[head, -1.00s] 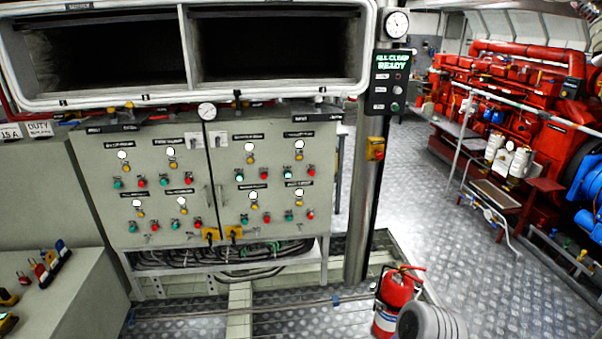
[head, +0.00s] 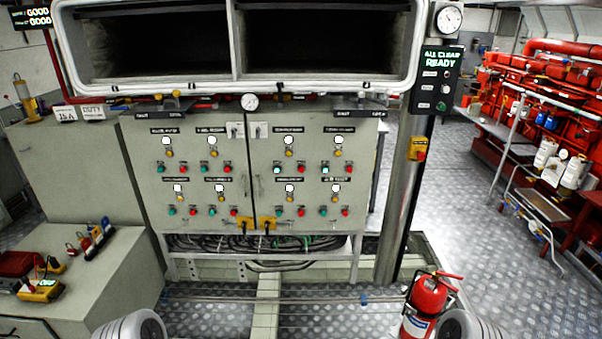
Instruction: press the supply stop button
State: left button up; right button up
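A grey two-door control panel (head: 210,190) stands ahead in the head view. Several groups of controls fill two rows, each with a white round indicator, a yellow one below it and green and red buttons. Red buttons in the upper row (head: 229,169) and lower row (head: 234,211) show clearly. The small labels above the groups are too blurred to read, so I cannot tell which button is the supply stop. Neither gripper is in view; only grey rounded parts, likely of my arms, show at the bottom edge. Nothing blocks the panel front.
A red fire extinguisher (head: 428,300) stands on the floor at right, near a metal pillar (head: 402,200). A bench (head: 110,275) with padlocks and yellow meters is at left. A dark status board (head: 436,80) reads "ALL CLEAR READY". A red engine (head: 560,90) stands at far right.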

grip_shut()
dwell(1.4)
